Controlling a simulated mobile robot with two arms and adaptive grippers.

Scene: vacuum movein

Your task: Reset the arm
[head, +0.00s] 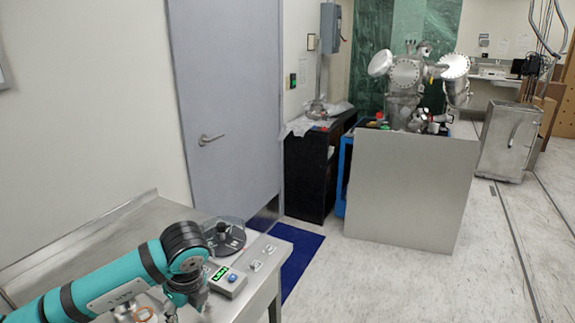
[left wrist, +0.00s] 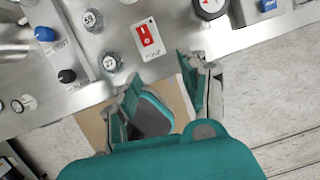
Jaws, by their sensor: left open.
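My left arm (head: 130,285) is teal with black bands and reaches in from the lower left of the head view, over a steel table. Its gripper (head: 188,298) points down near the table's front edge and is partly cut off by the frame. In the left wrist view the two fingers of the left gripper (left wrist: 167,92) are spread apart with nothing between them. A red rocker switch (left wrist: 145,36) on a white plate lies just beyond the fingertips. My right gripper does not show.
The steel table (head: 110,225) bears a small box with a green display (head: 228,280) and a round dish-like part (head: 225,236). The wrist view shows gauges (left wrist: 112,62) and a blue knob (left wrist: 44,33). A grey door (head: 230,100) stands behind; open floor (head: 370,285) lies right.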

